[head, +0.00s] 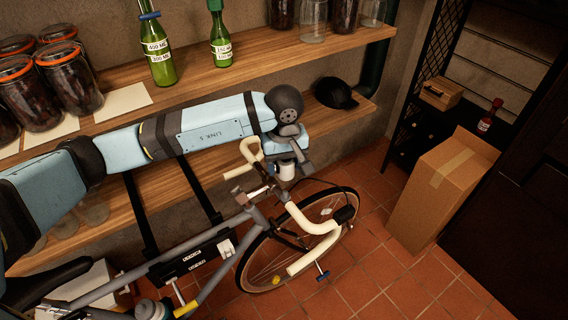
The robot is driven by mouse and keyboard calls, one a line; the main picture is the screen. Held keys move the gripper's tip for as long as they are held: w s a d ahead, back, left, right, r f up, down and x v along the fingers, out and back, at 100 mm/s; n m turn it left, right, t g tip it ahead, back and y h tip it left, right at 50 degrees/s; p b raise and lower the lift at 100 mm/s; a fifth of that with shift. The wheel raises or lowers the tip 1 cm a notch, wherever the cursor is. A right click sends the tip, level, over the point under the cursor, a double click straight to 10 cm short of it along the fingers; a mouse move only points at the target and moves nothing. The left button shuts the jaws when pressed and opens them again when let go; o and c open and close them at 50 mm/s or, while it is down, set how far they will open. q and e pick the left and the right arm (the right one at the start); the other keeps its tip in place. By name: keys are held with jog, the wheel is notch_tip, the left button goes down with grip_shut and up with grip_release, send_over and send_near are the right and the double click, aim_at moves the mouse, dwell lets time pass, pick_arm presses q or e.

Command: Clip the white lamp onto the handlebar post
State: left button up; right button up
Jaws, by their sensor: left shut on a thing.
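The white lamp (286,171) is a small pale cylinder. My left gripper (290,156) is shut on it, just above the front of the bicycle. The arm comes in from the left over the bike frame. The handlebar post (268,192) shows between the cream-taped drop bars (311,224), just below and left of the lamp. The lamp looks very close to the post, but I cannot tell whether they touch. The gripper hides the top of the lamp. My right gripper is not in view.
A wooden shelf (240,62) with jars and green bottles (158,55) runs behind the arm. A black cap (335,93) lies on the lower shelf. A cardboard box (443,187) stands to the right. Open tiled floor (390,270) lies right of the front wheel (247,272).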

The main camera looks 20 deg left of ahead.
pick_arm(q)
notch_tip(320, 180, down, 5)
jog(key=b, duration=0.4)
jog(key=shift+f, duration=0.3)
dwell(0.6)
jog(key=shift+f, duration=0.35)
jog(key=shift+f, duration=0.45)
dwell(0.3)
jog(key=shift+f, duration=0.4)
dwell(0.4)
jog(key=shift+f, duration=0.5)
